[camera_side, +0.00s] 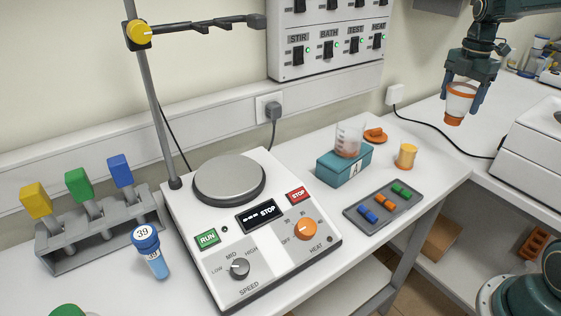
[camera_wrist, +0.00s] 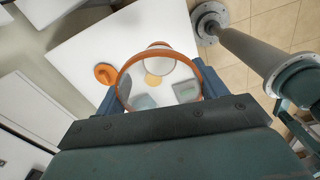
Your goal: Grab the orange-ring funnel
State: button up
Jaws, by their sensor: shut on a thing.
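The funnel (camera_side: 460,101) is a clear cup with an orange ring at its top and an orange tip below. It is upright in the side view, held in the air at the upper right, clear of the table. My gripper (camera_side: 463,96) is shut on it, with one finger on each side. In the wrist view the funnel's orange ring (camera_wrist: 121,80) is between my dark blue fingers, and I look down through it.
Under and left of the funnel are a gold cup (camera_side: 405,156), an orange dish (camera_side: 375,135), a teal block (camera_side: 336,176) bearing a beaker (camera_side: 348,138), and a grey tray (camera_side: 357,214) of coloured plugs. A hotplate (camera_side: 270,262) and tool rack (camera_side: 62,261) stand further left.

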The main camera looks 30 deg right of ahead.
notch_tip(320, 180, up, 6)
jog(key=shift+r, duration=0.25)
jog(key=shift+w+a, duration=0.1)
dwell(0.6)
